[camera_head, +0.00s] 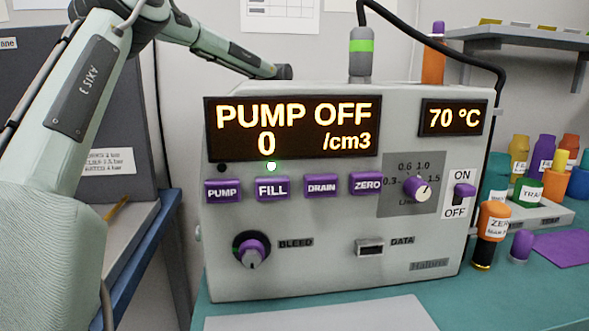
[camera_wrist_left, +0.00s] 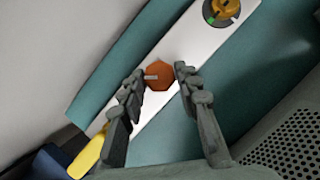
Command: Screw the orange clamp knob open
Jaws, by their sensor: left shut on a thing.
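The orange clamp knob (camera_wrist_left: 160,77) is a small faceted knob with a pale mark, on a light strip in the left wrist view. My left gripper (camera_wrist_left: 159,71) has one finger on each side of it and is shut on it. In the head view my left arm reaches in from the left and goes behind the machine (camera_head: 225,270). The knob and the left gripper are not visible there. My right gripper is in neither view.
A yellow knob (camera_wrist_left: 228,10) sits farther along the strip, and a yellow part (camera_wrist_left: 88,155) shows at lower left. The machine's front has a display (camera_head: 292,128) reading PUMP OFF. Several coloured bottles and an orange ZERO container (camera_head: 494,220) stand at right.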

